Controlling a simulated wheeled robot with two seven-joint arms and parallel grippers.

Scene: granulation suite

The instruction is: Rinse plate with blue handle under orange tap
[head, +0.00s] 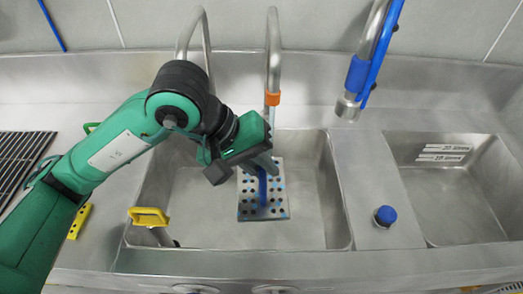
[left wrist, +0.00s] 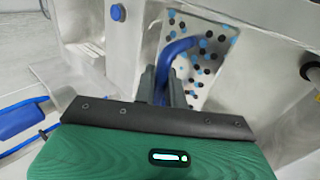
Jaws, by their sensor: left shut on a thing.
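The metal plate with dark holes (head: 250,211) hangs over or in the large basin, its blue handle (head: 263,187) on its upper face. My left gripper (head: 264,160) is shut on the blue handle. In the left wrist view, the blue handle (left wrist: 178,48) runs between the two fingers (left wrist: 163,88), with the spotted plate (left wrist: 208,62) beyond. The orange tap (head: 273,55) is a curved steel spout with an orange ring (head: 272,98). Its outlet is just above my gripper and the plate's far edge. I cannot tell whether water runs. My right gripper is not in view.
Another steel spout (head: 203,35) stands behind my left arm, and a blue-collared spout (head: 357,78) hangs to the right. A yellow handle (head: 150,216) stands at the basin's left front. A blue knob (head: 385,215) sits between the large basin (head: 318,232) and right basin (head: 445,205).

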